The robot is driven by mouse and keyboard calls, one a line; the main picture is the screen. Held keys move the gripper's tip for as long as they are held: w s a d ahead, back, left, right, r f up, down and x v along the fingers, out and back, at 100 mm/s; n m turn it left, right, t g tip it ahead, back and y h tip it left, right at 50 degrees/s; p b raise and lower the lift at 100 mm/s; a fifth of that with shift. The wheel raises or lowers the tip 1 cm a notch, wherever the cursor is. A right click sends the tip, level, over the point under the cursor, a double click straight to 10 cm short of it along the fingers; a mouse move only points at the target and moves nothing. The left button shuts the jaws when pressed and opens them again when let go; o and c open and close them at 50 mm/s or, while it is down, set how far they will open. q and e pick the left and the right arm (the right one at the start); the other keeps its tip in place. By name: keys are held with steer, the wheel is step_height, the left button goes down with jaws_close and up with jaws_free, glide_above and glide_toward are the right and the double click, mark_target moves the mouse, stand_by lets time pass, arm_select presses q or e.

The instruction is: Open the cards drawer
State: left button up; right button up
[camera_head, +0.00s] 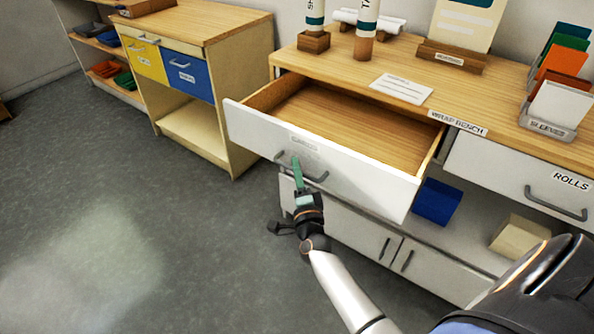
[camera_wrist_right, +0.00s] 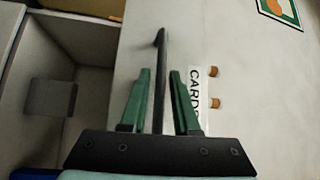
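The cards drawer (camera_head: 375,188) stands well out from the wrap bench, and its wooden inside looks empty. Its dark bar handle (camera_head: 317,179) is on the white front, below a small label. In the right wrist view the label (camera_wrist_right: 195,90) reads CARDS and the handle (camera_wrist_right: 160,85) runs between the green fingers. My right gripper (camera_head: 297,162) is at the handle, with one finger on each side. The wrist view (camera_wrist_right: 160,85) shows a narrow gap between each finger and the bar, so it is open around the handle. My left gripper is not in view.
The wrap bench (camera_head: 485,85) holds a paper card (camera_head: 402,89), rolls and a sleeves rack (camera_head: 548,118). A rolls drawer (camera_head: 485,175) is shut at right. A blue box (camera_head: 436,201) sits on the shelf below. The floor (camera_head: 130,230) at left is clear.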

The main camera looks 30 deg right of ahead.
steer(key=shift+o, duration=1)
steer(key=p+v, duration=0.1)
steer(key=v, duration=0.6)
steer(key=shift+s, duration=0.25)
steer(key=shift+a+p, duration=0.1)
steer(key=shift+p, duration=0.2)
